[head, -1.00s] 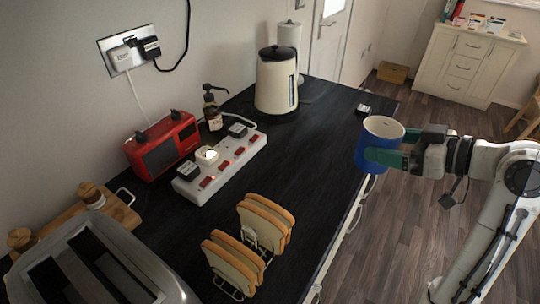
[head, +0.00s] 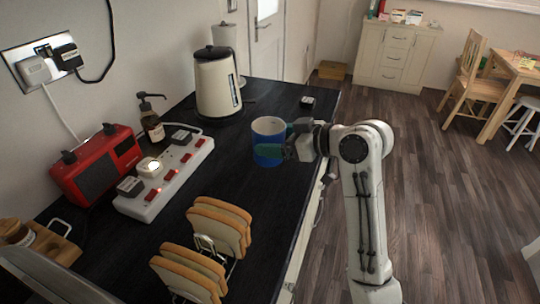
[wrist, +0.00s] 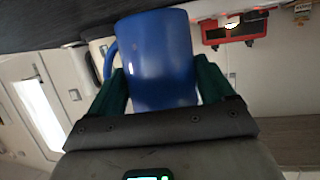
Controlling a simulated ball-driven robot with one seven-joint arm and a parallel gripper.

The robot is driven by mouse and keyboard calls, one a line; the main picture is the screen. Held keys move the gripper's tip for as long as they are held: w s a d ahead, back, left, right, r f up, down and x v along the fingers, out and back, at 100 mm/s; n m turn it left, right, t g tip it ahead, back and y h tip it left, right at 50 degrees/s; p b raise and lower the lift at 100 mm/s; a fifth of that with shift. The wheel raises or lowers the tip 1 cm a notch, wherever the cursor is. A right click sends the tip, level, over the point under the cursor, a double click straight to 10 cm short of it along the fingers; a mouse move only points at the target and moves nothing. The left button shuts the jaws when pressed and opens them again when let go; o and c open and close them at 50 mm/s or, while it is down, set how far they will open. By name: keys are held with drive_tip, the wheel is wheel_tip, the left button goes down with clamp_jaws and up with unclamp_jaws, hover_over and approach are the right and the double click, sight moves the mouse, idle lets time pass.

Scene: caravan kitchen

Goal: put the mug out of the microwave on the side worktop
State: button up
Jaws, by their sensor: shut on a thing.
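A blue mug (head: 268,158) with a pale inside is held by my gripper (head: 270,149) over the dark worktop (head: 165,232), near its right edge. The mug is upright in the head view. I cannot tell whether its base touches the worktop. In the wrist view the mug (wrist: 163,62) sits between the two green fingers of my gripper (wrist: 165,85), with its handle on the left side. No microwave shows in these views.
A cream kettle (head: 217,88) stands behind the mug. A white power strip (head: 165,178), a red radio (head: 98,164) and a soap bottle (head: 152,125) line the wall side. Toast racks (head: 208,245) stand in front. Worktop around the mug is clear.

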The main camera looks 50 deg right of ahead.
drive_tip(key=shift+w+a+f, duration=0.15)
drive_tip(key=shift+w+f, duration=0.5)
drive_tip(key=shift+f, duration=0.15)
drive_tip(key=shift+w+f, duration=0.2)
drive_tip(key=shift+f, duration=1.55)
drive_tip(key=shift+f, duration=0.1)
drive_tip(key=o, duration=1.3)
drive_tip(key=shift+s, duration=0.2)
drive_tip(key=v, duration=1.1)
drive_tip(key=shift+s+r, duration=0.25)
drive_tip(key=shift+s, duration=0.05)
